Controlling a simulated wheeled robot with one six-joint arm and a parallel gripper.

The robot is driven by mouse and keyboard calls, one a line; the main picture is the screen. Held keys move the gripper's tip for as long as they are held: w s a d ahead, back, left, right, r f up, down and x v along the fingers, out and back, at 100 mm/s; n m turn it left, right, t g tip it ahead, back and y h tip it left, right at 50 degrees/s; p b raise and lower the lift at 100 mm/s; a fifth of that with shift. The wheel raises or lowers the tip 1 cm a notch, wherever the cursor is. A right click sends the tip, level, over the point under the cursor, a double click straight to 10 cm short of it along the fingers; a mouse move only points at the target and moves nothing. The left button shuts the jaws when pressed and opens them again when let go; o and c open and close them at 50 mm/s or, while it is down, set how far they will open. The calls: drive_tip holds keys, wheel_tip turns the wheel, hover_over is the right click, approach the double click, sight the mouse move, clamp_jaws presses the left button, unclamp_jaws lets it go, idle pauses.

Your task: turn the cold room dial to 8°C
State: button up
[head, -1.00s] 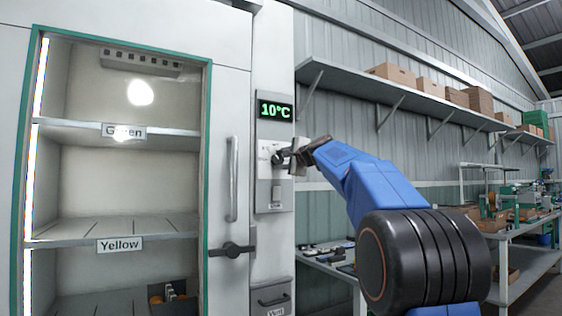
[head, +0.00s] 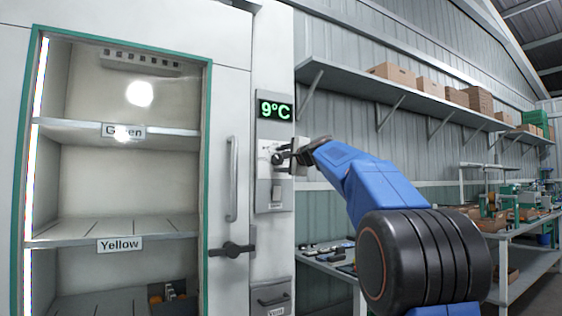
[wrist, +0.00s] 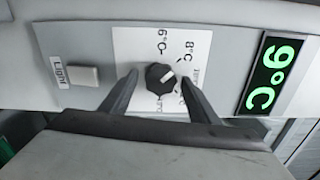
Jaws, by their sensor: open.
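The cold room dial (wrist: 160,77) is a small black knob with a light pointer line, on a white label plate (wrist: 132,45) marked 6°C and 8°C. In the wrist view its line points toward the upper right, below the 8°C mark. The green display reads 9°C in the head view (head: 275,110) and in the wrist view (wrist: 273,75). My gripper (wrist: 158,82) is open, with one finger on each side of the dial; I cannot tell whether they touch it. In the head view my gripper (head: 281,158) is at the panel and hides the dial.
A Light switch (wrist: 82,76) is beside the label plate. The cold room's door handle (head: 232,180) and a dark latch (head: 232,249) are left of the panel. A long wall shelf (head: 400,100) with boxes runs to the right.

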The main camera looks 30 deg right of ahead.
drive_tip(key=s, duration=1.7)
drive_tip(key=shift+s+d, duration=0.2)
drive_tip(key=shift+d, duration=0.1)
drive_tip(key=s+a+f+n+g+y, duration=0.1)
drive_tip(key=s+a+f+n+g, duration=0.2)
drive_tip(key=a+f, duration=0.45)
drive_tip(key=s+a+f+n+g, duration=0.25)
drive_tip(key=s+a+f, duration=0.2)
drive_tip(key=f, duration=0.65)
drive_tip(key=s+a+f+n+g+y, duration=0.1)
drive_tip(key=s+a+f+n+g, duration=0.2)
drive_tip(key=a+f, duration=0.5)
drive_tip(key=s+a+f+n+g+h, duration=0.1)
drive_tip(key=s+f+n, duration=0.4)
drive_tip(key=s+f, duration=0.7)
drive_tip(key=s+a+f+n+g+h, duration=0.1)
drive_tip(key=s+f+n+g, duration=0.2)
drive_tip(key=s+f, duration=0.9)
wheel_tip(320, 180, down, 8)
drive_tip(key=shift+a+r+n+g+h, duration=0.15)
drive_tip(key=shift+n+g+h, duration=0.2)
drive_tip(key=shift+n, duration=0.8)
drive_tip(key=shift+s, duration=0.1)
